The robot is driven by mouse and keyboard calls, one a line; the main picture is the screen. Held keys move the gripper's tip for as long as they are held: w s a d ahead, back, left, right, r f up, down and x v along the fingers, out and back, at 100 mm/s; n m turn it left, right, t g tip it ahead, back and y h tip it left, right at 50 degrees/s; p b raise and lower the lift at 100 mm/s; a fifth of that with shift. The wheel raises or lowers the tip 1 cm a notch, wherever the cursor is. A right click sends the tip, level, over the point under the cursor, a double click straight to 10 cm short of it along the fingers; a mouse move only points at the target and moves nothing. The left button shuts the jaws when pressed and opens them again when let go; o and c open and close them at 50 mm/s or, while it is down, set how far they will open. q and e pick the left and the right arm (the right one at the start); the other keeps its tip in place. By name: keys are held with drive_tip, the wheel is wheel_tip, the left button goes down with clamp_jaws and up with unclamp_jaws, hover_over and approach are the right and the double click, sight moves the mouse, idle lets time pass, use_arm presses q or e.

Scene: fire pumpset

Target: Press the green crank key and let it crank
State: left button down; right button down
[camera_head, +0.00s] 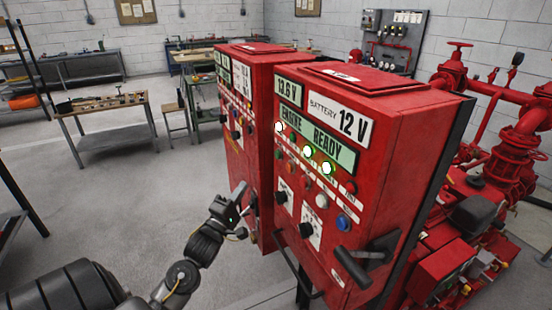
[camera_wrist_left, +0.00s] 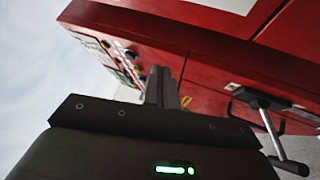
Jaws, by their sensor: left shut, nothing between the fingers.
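The red control cabinet (camera_head: 385,135) stands in the middle of the head view, with displays reading "ENGINE READY" (camera_head: 318,138), "BATTERY 12 V" and "13.6 V". Lit lamps (camera_head: 327,168) glow green-white on its face. Small keys sit in rows below them, including a blue key (camera_head: 342,223) and a white key (camera_head: 322,201). They are too small for me to single out the green crank key. My left gripper (camera_head: 241,191) is shut and empty, to the left of this face, apart from the keys. Its shut fingers (camera_wrist_left: 163,85) also show in the left wrist view. My right gripper is out of view.
A second red cabinet (camera_head: 228,150) stands just behind my left gripper. A black lever (camera_head: 352,264) sticks out of the front cabinet's lower right. Red pump pipes (camera_head: 515,140) stand at the right. A workbench (camera_head: 100,103) is at the left; the grey floor between is open.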

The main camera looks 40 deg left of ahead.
sight(277, 155)
use_arm(q)
drive_tip(key=s+d+r+n+t, duration=0.1)
drive_tip(key=s+r+t, duration=0.1)
drive_tip(key=r, duration=0.7)
drive_tip(key=shift+s+r+t+h, duration=0.2)
drive_tip(key=shift+s+t+h, duration=0.2)
drive_tip(key=shift+s, duration=0.1)
drive_tip(key=shift+w, duration=0.1)
drive_tip(key=w+d+b, duration=0.1)
drive_tip(key=w+d, duration=0.3)
drive_tip(key=w, duration=0.3)
drive_tip(key=shift+w, duration=0.3)
drive_tip(key=shift+w+d, duration=0.1)
idle(1.2)
drive_tip(key=shift+w+d, duration=0.15)
drive_tip(key=shift+w, duration=0.15)
